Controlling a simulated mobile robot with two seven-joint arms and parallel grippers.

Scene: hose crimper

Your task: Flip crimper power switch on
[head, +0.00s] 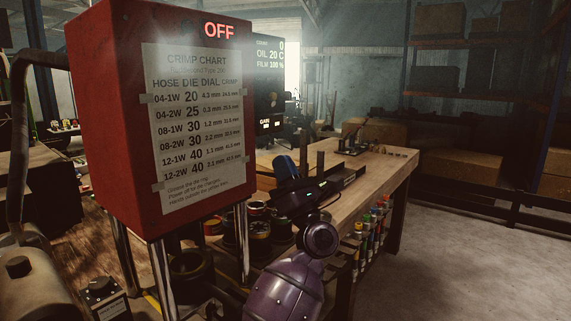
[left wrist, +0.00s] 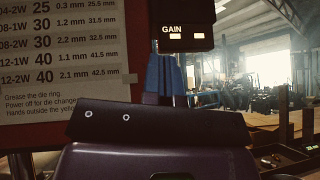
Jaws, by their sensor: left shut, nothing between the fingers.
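The crimper (head: 120,130) is a tall red box on chrome posts at the left of the head view. A lit red OFF sign shows at its top, above a taped crimp chart (head: 200,120). The chart also fills the left of the left wrist view (left wrist: 60,60). I cannot make out the power switch in either view. My left gripper (head: 308,190) is shut and empty, to the right of the red box and over the bench. My right gripper is not in view.
A dark display (head: 269,75) with readouts and a GAIN label stands behind the crimper.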

